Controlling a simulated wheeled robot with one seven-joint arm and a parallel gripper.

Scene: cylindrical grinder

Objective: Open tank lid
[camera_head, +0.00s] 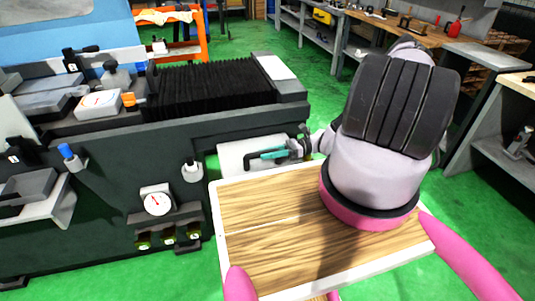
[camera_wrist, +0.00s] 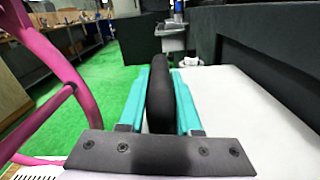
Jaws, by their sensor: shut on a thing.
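The tank lid (camera_head: 235,150) is a flat white panel at the right end of the dark grinder, just beyond the wooden board. It also fills the right side of the wrist view (camera_wrist: 245,115). Its black bar handle (camera_wrist: 160,98) stands between the two teal fingers of my gripper (camera_wrist: 160,85). My gripper (camera_head: 274,154) is shut on this handle above the lid. The lid looks flat; a raised edge cannot be made out. Part of the lid is hidden by my arm and the board.
The dark grinder body (camera_head: 115,180) with black bellows (camera_head: 210,82) stands on the left. A wooden board with white edges (camera_head: 260,230) lies in front. Workbenches (camera_head: 440,42) line the right and back. Green floor (camera_head: 300,65) is clear behind the grinder.

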